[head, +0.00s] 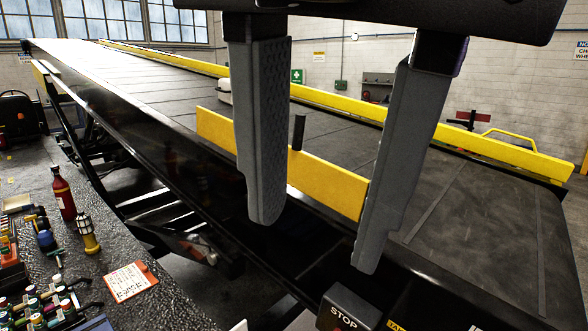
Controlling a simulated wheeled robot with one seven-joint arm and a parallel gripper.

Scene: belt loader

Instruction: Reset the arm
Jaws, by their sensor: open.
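My gripper (316,245) fills the upper middle of the head view, with its two grey fingers pointing down. The fingers are wide apart and nothing is held between them. They hang in front of the near edge of the belt loader (455,225). A yellow side board (325,182) and a short dark post (298,132) show behind and between the fingers. From this one view I cannot tell how far the fingertips are from the board. The rest of my arm is outside the picture.
A dark worktable (170,275) at the left holds a red bottle (63,194), a yellow-and-black lantern-like item (87,235), a card (130,281) and several small tools. A STOP box (347,312) is below the fingers. A yellow rail (490,150) lines the belt's far side.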

